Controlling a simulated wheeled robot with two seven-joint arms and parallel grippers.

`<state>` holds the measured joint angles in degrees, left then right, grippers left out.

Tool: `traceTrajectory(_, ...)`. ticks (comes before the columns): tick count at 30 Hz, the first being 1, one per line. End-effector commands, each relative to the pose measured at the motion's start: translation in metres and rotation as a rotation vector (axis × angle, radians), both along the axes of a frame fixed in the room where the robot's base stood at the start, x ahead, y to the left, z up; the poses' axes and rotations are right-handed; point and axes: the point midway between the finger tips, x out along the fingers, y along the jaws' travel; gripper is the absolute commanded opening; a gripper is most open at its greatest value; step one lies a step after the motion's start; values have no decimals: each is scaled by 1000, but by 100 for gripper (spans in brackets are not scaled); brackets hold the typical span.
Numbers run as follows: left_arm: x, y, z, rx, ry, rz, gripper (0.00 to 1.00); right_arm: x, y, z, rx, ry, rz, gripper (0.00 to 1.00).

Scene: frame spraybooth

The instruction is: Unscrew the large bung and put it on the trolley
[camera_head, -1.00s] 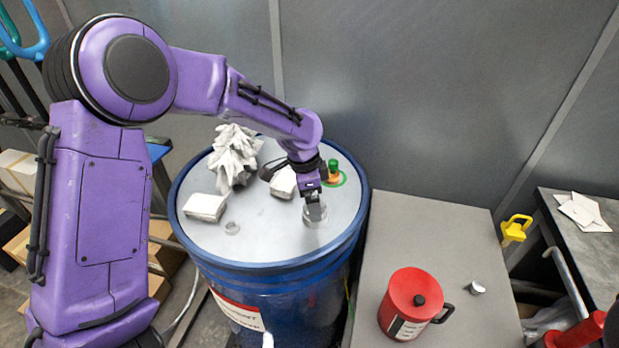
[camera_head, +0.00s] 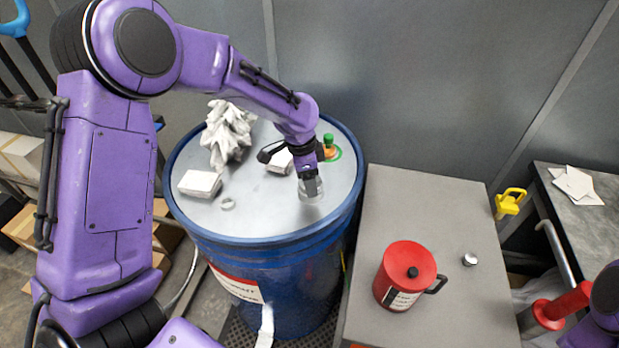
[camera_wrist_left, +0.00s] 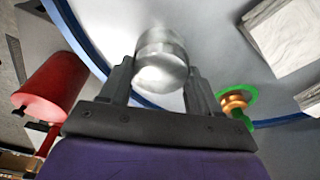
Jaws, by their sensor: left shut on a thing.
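My left gripper (camera_head: 311,192) points down at the near right part of the blue drum's grey lid (camera_head: 255,215). It is shut on the large bung, a silver metal cylinder (camera_wrist_left: 161,62) that shows between the two fingers in the left wrist view. In the head view the fingers partly hide the bung (camera_head: 306,198); I cannot tell whether it still touches the lid. The grey-topped surface right of the drum, seemingly the trolley (camera_head: 415,205), holds a red can (camera_head: 408,276) and a small silver cap (camera_head: 469,259). My right gripper is not in view.
On the lid are a crumpled white cloth (camera_head: 228,133), white blocks (camera_head: 200,183), a small ring (camera_head: 228,203) and a green-topped brass fitting (camera_head: 329,147). A yellow object (camera_head: 510,203) stands beyond the grey top's right edge. The grey top's back half is clear.

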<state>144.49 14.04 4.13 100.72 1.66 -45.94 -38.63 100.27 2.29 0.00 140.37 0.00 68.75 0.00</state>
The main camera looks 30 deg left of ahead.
Motion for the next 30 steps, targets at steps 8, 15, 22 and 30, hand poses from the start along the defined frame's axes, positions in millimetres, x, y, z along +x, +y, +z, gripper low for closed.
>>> traceTrajectory(8,-2,-1,5,0,4,188,38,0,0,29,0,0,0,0)
traceTrajectory(15,-2,-2,3,0,5,372,38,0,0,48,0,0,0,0)
traceTrajectory(22,-2,-2,-1,-1,3,401,38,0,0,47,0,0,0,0)
traceTrajectory(30,-2,-2,4,1,5,487,38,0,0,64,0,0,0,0)
